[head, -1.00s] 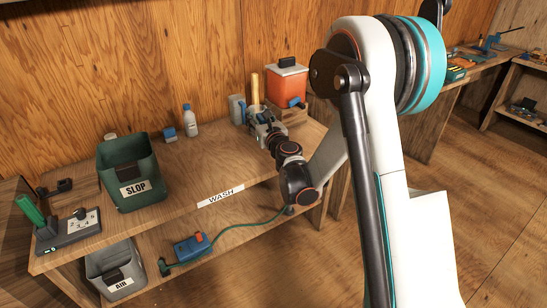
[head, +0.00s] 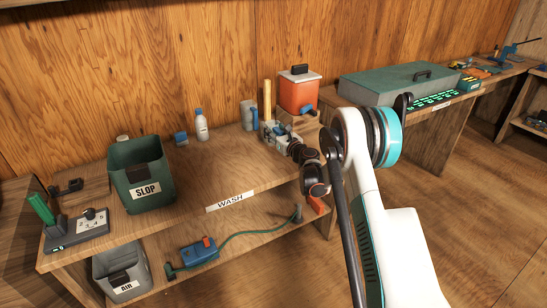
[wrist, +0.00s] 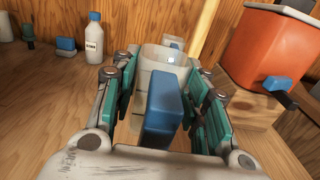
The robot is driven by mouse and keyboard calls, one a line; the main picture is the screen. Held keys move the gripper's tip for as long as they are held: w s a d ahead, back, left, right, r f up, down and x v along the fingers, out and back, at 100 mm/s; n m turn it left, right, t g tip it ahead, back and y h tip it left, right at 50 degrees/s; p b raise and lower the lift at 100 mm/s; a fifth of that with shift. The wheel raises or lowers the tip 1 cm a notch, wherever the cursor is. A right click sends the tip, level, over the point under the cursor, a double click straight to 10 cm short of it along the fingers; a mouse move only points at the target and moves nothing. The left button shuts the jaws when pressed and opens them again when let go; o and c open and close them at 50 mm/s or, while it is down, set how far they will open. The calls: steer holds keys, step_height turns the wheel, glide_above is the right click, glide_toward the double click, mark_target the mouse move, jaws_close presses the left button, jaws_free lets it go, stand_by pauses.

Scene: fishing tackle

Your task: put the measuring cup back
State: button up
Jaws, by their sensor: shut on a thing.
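The measuring cup (wrist: 160,60) is a pale, see-through cup with a thick blue handle (wrist: 166,110). In the wrist view it is upright and straight ahead, its handle between my fingers. My gripper (wrist: 163,95) is shut on that handle. In the head view my gripper (head: 268,131) is low over the back right of the wash bench. A grey vessel with a blue handle (head: 248,116) shows just left of it there; I cannot tell whether it is the held cup. The cup's base is hidden by the handle and fingers.
An orange cooler (head: 298,92) on a wooden block stands right of the gripper, with a yellow post (head: 267,98) beside it. A white bottle (head: 201,126) and the SLOP bin (head: 142,176) stand left. The bench front (head: 225,180) is clear.

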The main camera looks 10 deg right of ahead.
step_height(320, 180, down, 10)
steer(key=b, duration=0.3)
steer(key=shift+f, duration=0.25)
steer(key=shift+f, duration=0.2)
steer(key=o, duration=1.3)
steer(key=shift+o, duration=0.2)
